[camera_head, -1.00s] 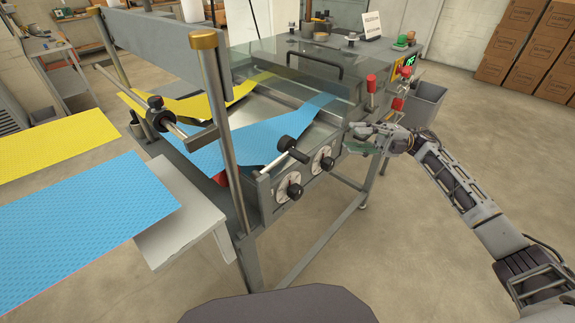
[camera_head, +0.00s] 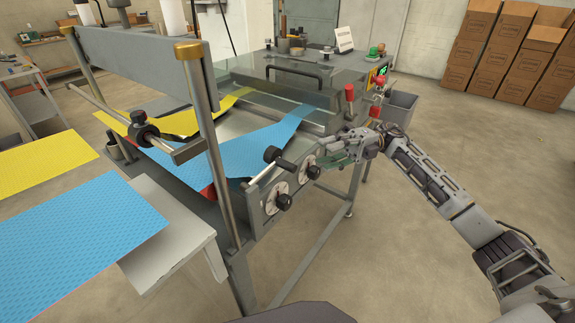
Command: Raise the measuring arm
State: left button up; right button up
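A grey wrapping machine carries a blue web (camera_head: 245,150) and a yellow web (camera_head: 185,122). Its near side plate has two round white dials with black knobs; one is the left dial knob (camera_head: 283,202), the other the right dial knob (camera_head: 313,172). A short bar with a black end (camera_head: 273,155) sticks out above them. I cannot tell for certain which part is the measuring arm. My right gripper (camera_head: 328,158) points left, close above the right dial knob. I cannot make out contact or the gap between its fingers. My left gripper is out of view.
A tall post (camera_head: 205,140) rises at the near left.

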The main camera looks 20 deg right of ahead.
aim_at(287, 166)
jog(key=x, duration=1.2)
jog(key=shift+s+a, duration=0.1)
jog(key=shift+a, duration=0.15)
grip_shut()
